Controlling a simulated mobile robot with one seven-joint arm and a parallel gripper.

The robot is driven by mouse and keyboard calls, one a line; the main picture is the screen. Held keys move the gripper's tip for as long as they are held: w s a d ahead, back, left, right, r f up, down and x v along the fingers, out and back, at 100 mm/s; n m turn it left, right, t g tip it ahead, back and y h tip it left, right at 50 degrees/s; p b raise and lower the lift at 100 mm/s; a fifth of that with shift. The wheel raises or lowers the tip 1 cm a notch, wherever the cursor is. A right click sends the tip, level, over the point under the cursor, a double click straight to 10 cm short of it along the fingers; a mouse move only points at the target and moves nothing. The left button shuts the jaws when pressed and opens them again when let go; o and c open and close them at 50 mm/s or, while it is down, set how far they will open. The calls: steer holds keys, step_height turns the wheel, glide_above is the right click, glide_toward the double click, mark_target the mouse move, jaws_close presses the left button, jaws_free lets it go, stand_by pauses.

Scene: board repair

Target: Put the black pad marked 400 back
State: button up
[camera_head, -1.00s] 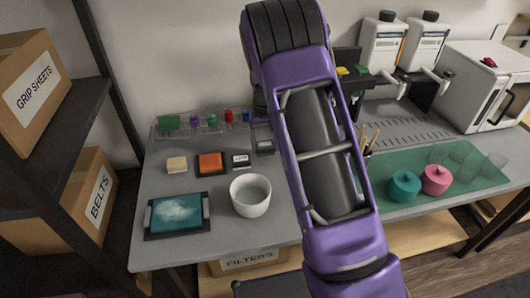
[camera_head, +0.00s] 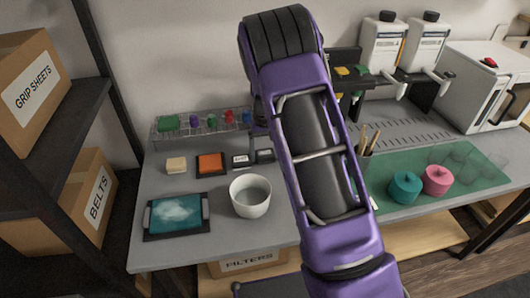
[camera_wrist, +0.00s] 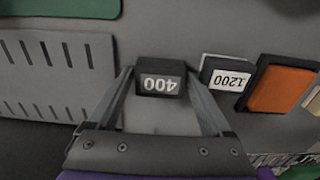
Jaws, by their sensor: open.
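The black pad marked 400 (camera_wrist: 160,84) shows upside down in the wrist view, between the tips of my gripper (camera_wrist: 160,74). My jaws are open, one finger on each side of the pad. I cannot tell whether they touch it. In the head view a small dark grey shape (camera_head: 264,156) is beside the pad marked 1200 (camera_head: 240,161); I cannot tell there what is pad and what is gripper. My arm hides the area to its right. The wrist view shows the 1200 pad (camera_wrist: 228,80) just right of my right finger.
An orange pad (camera_head: 210,163) and a cream block (camera_head: 176,165) lie left of the 1200 pad. A rack (camera_head: 180,133) with small coloured items stands behind. A white bowl (camera_head: 250,196) and a teal panel (camera_head: 176,213) are in front. A green mat (camera_head: 455,192) lies right.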

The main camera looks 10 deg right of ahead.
mark_target(265, 153)
step_height(265, 153, up, 12)
steer(key=p, duration=0.1)
steer(key=shift+p, duration=0.3)
steer(key=shift+r, duration=0.1)
